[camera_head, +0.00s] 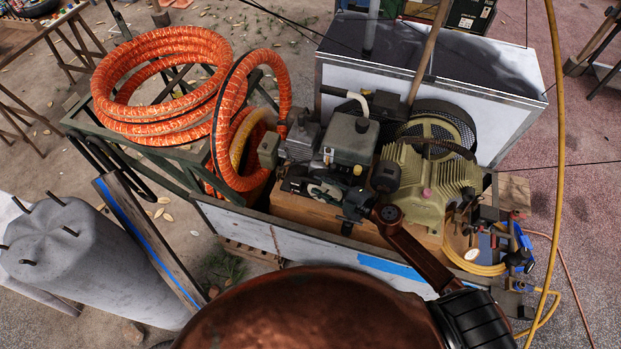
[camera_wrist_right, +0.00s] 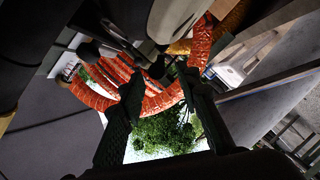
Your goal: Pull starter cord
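The engine (camera_head: 350,140) with its dark grey top sits on the compressor cart (camera_head: 290,240), left of the tan compressor pump (camera_head: 432,180). My right gripper (camera_head: 335,193) is at the engine's near lower side, reached by my copper-coloured arm. In the right wrist view my gripper (camera_wrist_right: 161,82) shows two dark fingers standing well apart. A small dark part (camera_wrist_right: 156,68) shows near the gap between the fingertips; I cannot tell if it is the starter handle or whether it is touched. I cannot make out the cord. My left gripper is out of view.
Coiled orange hose (camera_head: 160,75) lies on the cart's left frame. A grey cylinder (camera_head: 75,250) and a blue-striped plank (camera_head: 148,240) stand at the lower left. A yellow hose (camera_head: 560,150) hangs at the right. A wooden handle (camera_head: 428,50) rises behind the engine.

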